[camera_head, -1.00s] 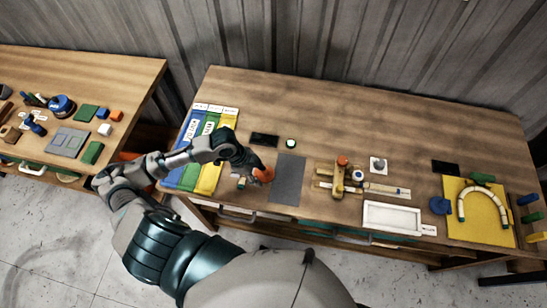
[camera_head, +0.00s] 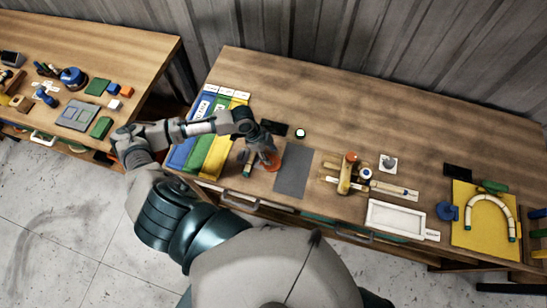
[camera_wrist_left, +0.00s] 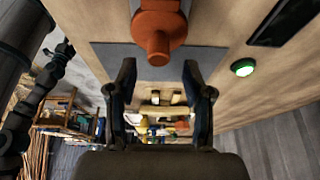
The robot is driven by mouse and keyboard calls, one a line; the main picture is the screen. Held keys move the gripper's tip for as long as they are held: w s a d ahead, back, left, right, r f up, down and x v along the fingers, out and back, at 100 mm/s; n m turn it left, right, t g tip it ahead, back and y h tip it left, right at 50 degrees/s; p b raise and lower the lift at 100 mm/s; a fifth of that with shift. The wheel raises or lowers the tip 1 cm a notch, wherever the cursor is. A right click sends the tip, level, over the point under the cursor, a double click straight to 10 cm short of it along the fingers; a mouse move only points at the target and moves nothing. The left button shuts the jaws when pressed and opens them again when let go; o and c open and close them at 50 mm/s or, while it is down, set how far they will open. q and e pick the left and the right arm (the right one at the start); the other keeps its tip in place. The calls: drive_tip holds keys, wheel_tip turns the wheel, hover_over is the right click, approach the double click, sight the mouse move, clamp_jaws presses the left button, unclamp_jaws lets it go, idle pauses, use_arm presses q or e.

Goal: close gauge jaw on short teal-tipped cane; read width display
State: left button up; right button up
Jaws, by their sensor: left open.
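An orange knob-like part (camera_head: 272,161) stands by the left edge of the grey mat. In the left wrist view the orange part (camera_wrist_left: 158,38) lies just ahead of my fingers. My left gripper (camera_wrist_left: 160,85) is open, with nothing between its fingertips; in the head view it is beside the orange part, and its fingers are partly hidden. A small teal-ended piece (camera_head: 247,169), perhaps the short cane, lies left of the orange part; its pale body is barely visible. A dark panel (camera_head: 274,128), perhaps the display, shows no readable value. My right gripper is out of view.
The grey mat (camera_head: 294,172) is bare. Blue, green and yellow strips (camera_head: 212,140) lie left. A wooden fixture (camera_head: 347,174), white tray (camera_head: 394,219) and yellow board with bent cane (camera_head: 470,235) occupy the right.

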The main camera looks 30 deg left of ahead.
sight(271, 158)
use_arm(q)
drive_tip(key=x, duration=0.2)
drive_tip(key=shift+s+f, duration=0.1)
drive_tip(key=shift+f, duration=0.25)
drive_tip(key=shift+d+f, duration=0.1)
drive_tip(key=shift+f, duration=0.55)
drive_tip(key=shift+d, duration=0.1)
